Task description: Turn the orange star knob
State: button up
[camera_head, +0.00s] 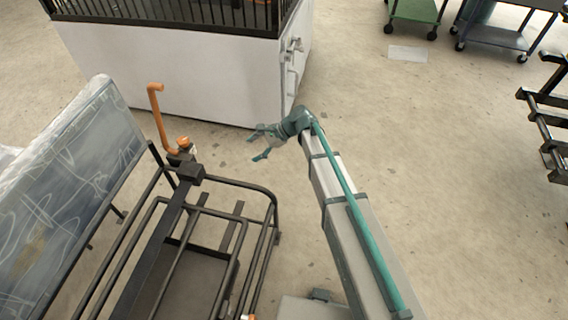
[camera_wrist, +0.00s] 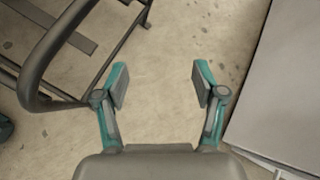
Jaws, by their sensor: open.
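The orange star knob (camera_head: 184,141) is small in the head view, on top of a dark post at the back of the black tube frame. An orange bent pipe (camera_head: 161,118) rises just left of it. My gripper (camera_head: 257,143) is to the right of the knob, apart from it, with its fingers pointing left. In the wrist view my gripper (camera_wrist: 160,85) is open, with only bare floor between the fingers. The knob does not show in the wrist view.
The black tube frame (camera_head: 232,183) stands below and left of my gripper; its curved tube (camera_wrist: 50,50) shows in the wrist view. A white-walled enclosure (camera_head: 170,75) stands behind. A blue-grey panel (camera_head: 75,190) is at left.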

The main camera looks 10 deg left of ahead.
jog(key=s+d+f+n+t+h, duration=0.1)
jog(key=d+f, duration=0.3)
jog(key=d, duration=0.7)
jog(key=shift+s+n+h, duration=0.25)
jog(key=shift+n+h, duration=0.35)
jog(key=shift+a+p, duration=0.1)
jog(key=shift+p, duration=0.2)
